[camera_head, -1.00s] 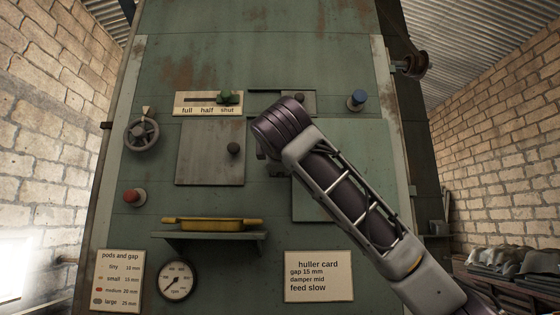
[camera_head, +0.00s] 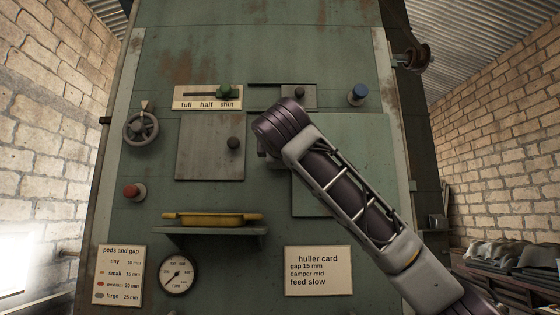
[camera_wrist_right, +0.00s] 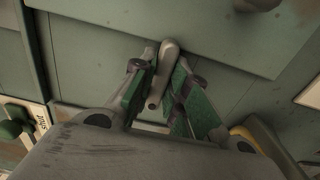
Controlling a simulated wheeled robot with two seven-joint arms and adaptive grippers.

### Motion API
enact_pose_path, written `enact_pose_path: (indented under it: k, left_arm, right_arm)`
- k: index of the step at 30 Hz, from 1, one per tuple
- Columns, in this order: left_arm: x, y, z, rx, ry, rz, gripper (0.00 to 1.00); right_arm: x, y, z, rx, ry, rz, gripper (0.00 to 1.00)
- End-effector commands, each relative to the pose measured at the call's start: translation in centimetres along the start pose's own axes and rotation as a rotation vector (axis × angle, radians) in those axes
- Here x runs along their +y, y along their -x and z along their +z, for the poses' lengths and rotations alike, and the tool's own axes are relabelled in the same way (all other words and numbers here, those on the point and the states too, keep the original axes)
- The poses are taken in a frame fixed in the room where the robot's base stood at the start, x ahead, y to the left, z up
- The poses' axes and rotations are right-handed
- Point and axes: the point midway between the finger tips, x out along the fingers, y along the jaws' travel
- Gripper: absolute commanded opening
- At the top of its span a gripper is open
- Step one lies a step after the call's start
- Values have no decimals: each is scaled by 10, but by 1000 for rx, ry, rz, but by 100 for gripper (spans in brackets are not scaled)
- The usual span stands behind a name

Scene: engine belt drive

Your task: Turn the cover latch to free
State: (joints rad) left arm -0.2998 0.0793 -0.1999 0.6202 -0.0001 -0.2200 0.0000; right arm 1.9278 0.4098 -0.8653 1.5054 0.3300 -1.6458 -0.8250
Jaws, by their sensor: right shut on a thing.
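The cover latch (camera_wrist_right: 169,48) is a small grey lever with a rounded end, seen in the wrist view in front of the green panel. My right gripper (camera_wrist_right: 162,88) is shut on it, with green finger pads on either side. In the head view the latch and fingertips are hidden behind my right wrist. A flat green cover (camera_head: 342,145) lies partly behind my right arm. My left gripper is not in view.
A grey plate with a dark knob (camera_head: 233,143) is left of my wrist.

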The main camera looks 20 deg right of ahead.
Motion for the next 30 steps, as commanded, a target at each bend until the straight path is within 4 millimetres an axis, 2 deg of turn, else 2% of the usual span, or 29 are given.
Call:
enact_pose_path:
  k: [14, 30]
  left_arm:
    - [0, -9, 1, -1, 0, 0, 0]
    - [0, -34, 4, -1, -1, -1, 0]
  right_arm:
    - [-3, 0, -2, 1, -112, -4, 0]
    - [-4, 0, -3, 3, -565, -5, 0]
